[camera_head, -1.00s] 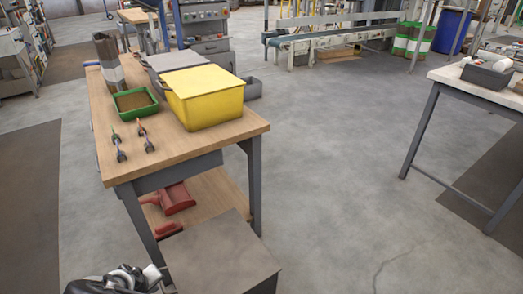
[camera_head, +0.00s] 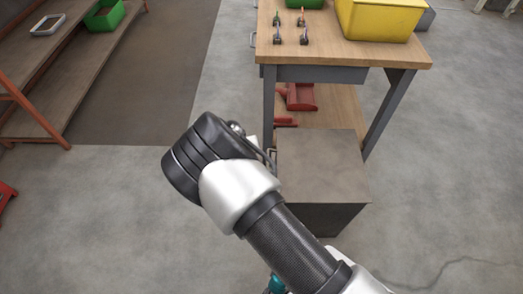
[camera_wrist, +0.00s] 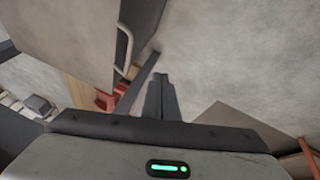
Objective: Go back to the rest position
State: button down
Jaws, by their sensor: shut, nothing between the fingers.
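My gripper shows in the wrist view (camera_wrist: 160,92), with its two dark fingers together and nothing between them. In the head view my arm reaches up from the lower right, with its black and white wrist end in front of the floor left of the workbench (camera_head: 340,52). The gripper's fingers cannot be made out in the head view. The arm hides part of the floor and of a grey box (camera_head: 325,165) standing before the bench.
The bench holds a yellow bin (camera_head: 378,20), a green tray (camera_head: 305,3) and small tools. A red object (camera_head: 301,97) lies on its lower shelf. A shelf rack (camera_head: 60,75) stands at the left. Floor between rack and bench is clear.

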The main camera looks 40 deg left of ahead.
jog(key=shift+s+a+r, duration=0.35)
jog(key=shift+s+a, duration=0.05)
jog(key=shift+s, duration=0.35)
jog(key=shift+s+a+r, duration=0.3)
jog(key=shift+s+a, duration=0.05)
jog(key=shift+s, duration=0.45)
jog(key=shift+s+a+r, duration=0.35)
jog(key=shift+s+a, duration=0.05)
jog(key=shift+s, duration=0.35)
